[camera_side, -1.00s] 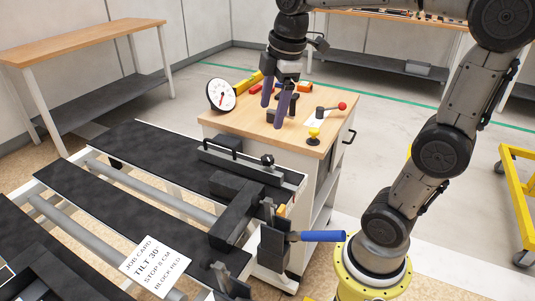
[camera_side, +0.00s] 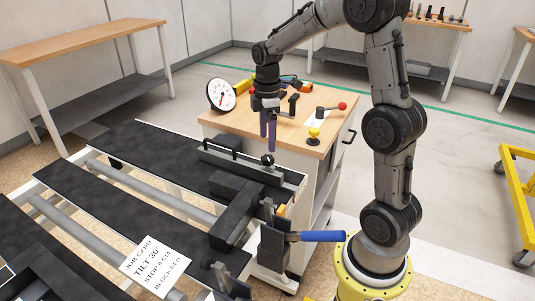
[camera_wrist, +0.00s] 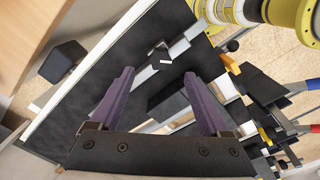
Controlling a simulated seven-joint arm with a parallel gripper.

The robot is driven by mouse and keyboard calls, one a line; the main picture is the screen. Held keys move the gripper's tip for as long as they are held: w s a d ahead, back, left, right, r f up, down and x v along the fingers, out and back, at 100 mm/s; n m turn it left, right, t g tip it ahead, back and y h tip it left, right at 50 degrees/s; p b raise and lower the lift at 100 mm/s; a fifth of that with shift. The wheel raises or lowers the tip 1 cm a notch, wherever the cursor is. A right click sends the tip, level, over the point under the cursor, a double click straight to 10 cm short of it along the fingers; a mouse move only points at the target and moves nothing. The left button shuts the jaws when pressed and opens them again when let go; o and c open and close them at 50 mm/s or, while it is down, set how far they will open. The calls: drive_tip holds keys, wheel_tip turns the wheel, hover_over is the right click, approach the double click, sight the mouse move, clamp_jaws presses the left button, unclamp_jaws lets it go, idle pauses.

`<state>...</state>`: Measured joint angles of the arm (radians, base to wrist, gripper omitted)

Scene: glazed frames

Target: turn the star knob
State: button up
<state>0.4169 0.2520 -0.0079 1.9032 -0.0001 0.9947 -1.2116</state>
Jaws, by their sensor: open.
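A small black knob (camera_side: 267,160), which looks like the star knob, stands on the light metal rail at the right end of the black-topped bench. Its lobes are too small to make out. My gripper (camera_side: 268,144) points down with two purple fingers. In the side view its tips appear just above the knob. In the wrist view my gripper (camera_wrist: 160,75) is open, its fingers well apart with nothing held. A small dark and pale part shows between and beyond the tips there; I cannot tell whether it is the knob.
A wooden-topped cart (camera_side: 235,122) behind holds a round dial (camera_side: 221,95), a red-ended lever (camera_side: 335,107) and a yellow knob (camera_side: 313,136). A blue-handled clamp (camera_side: 318,236) is at the bench's front right. A job card (camera_side: 155,266) lies on the bench.

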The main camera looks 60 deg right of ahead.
sight(268, 157)
wheel_tip(268, 157, down, 6)
drive_tip(key=shift+f, duration=0.15)
idle(0.3)
clamp_jaws()
